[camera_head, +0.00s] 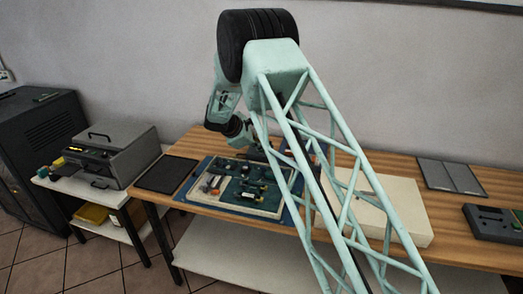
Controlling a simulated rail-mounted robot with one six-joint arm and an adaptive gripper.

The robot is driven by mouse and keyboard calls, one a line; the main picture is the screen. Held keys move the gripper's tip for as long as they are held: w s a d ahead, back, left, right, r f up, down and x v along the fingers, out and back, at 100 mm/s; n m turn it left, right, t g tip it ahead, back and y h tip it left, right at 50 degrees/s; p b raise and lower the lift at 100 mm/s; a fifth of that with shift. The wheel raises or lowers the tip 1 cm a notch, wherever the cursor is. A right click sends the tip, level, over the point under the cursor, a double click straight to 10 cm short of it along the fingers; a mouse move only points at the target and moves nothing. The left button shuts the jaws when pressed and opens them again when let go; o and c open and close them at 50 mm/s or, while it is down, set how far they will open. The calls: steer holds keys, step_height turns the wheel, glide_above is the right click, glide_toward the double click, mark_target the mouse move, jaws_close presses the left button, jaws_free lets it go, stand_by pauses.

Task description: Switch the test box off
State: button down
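A grey box (113,156) with a dark front panel, a yellow marking and black handles stands on the small white table at the left; it may be the test box. A dark grey device (495,225) with small panel details lies on the bench at the right edge, cut off by the frame, and could also be it. No switch position can be made out on either. My gripper (262,152) is above the back of the board on the bench, mostly hidden by my arm's lattice link. Its fingers are too small and covered to tell open from shut.
A blue-edged board (243,208) with cables and small parts lies on the wooden bench (212,142). A black mat (166,174) is left of it, a pale flat box (408,210) right of it. A grey folder-like panel (450,176) lies farther right. A dark cabinet (38,145) stands far left.

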steer(key=shift+r, duration=0.6)
stand_by(0.3)
steer(key=shift+r+p, duration=1.55)
steer(key=shift+r, duration=1.25)
